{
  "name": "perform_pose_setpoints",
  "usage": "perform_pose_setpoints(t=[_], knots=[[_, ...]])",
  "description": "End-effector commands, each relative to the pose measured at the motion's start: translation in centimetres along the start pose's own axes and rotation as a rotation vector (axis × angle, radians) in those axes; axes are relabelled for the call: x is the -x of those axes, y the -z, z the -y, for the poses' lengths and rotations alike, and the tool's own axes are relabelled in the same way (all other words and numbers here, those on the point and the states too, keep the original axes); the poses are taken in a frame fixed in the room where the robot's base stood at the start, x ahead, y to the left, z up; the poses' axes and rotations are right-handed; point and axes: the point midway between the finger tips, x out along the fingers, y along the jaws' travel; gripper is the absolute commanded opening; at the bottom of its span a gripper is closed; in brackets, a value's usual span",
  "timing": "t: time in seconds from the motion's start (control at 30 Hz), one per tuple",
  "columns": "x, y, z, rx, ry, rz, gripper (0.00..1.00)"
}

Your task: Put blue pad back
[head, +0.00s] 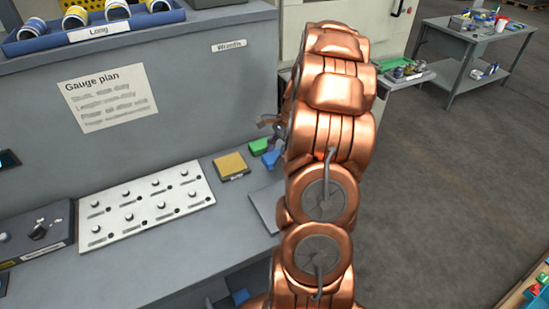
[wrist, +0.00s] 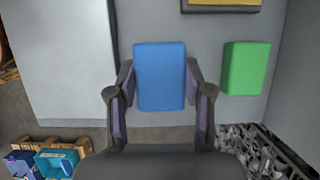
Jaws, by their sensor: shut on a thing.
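The blue pad (wrist: 160,62) is a plain block between the two fingers of my gripper (wrist: 160,78) in the wrist view. The fingers are at its left and right sides, shut on it. In the head view the blue pad (head: 271,158) shows at the right end of the bench, beside my arm, which hides most of my gripper. I cannot tell whether the pad touches the bench top. A green pad (wrist: 247,68) lies just right of it in the wrist view, apart from it. The green pad (head: 259,146) also shows in the head view.
A yellow pad (head: 231,163) sits in a dark labelled holder on the bench. A pale flat plate (wrist: 62,60) lies left of the blue pad in the wrist view. A pegged white board (head: 146,205) lies further left. A dark grey chip-filled area (wrist: 255,150) is at lower right.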

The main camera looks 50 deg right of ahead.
Motion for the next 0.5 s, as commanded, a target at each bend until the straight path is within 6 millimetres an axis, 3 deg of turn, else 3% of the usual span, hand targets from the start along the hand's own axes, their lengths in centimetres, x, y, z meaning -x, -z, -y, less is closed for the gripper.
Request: perform_pose_setpoints(t=[0.27, 0.5], knots=[[-0.1, 0.5, 1.2, 0.0, -0.001, 0.001, 0.18], [-2.1, 1.3, 1.2, -0.001, -0.003, 0.001, 0.18]])
